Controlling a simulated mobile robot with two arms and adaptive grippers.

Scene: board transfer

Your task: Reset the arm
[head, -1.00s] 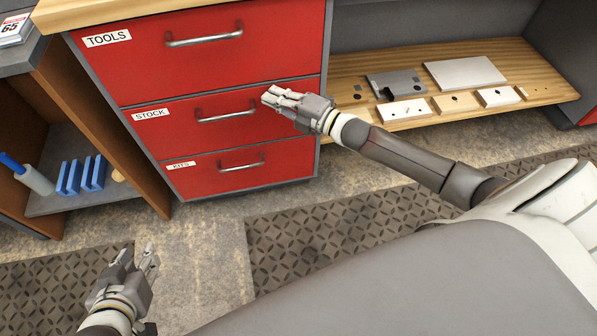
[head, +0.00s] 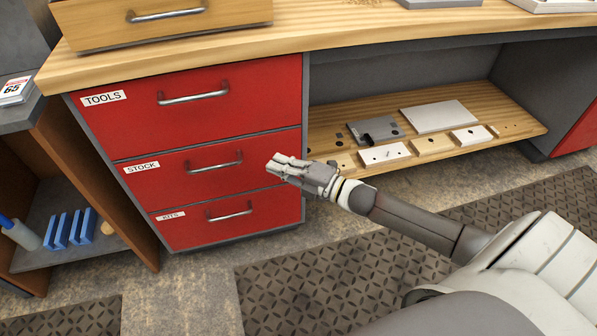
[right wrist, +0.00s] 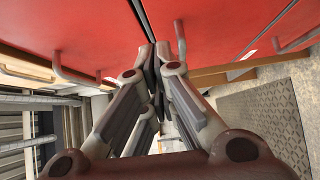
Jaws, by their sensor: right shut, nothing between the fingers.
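My right gripper (head: 275,163) is in front of the red drawer cabinet in the head view, beside the handle of the drawer labelled STOCK (head: 215,165). Its fingers are together with nothing between them. In the right wrist view the closed fingers (right wrist: 155,55) point toward the red drawer fronts (right wrist: 225,30), with handles on both sides. I cannot tell whether the fingertips touch the drawer front. My right arm reaches in from the lower right. My left gripper does not show now.
Drawers TOOLS (head: 190,100) and KITS (head: 225,212) are shut. A wooden shelf (head: 325,125) to the right holds a grey plate (head: 375,131), a pale board (head: 440,116) and several small blocks. A wooden worktop (head: 330,25) runs above. Patterned mats (head: 330,270) lie on the floor.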

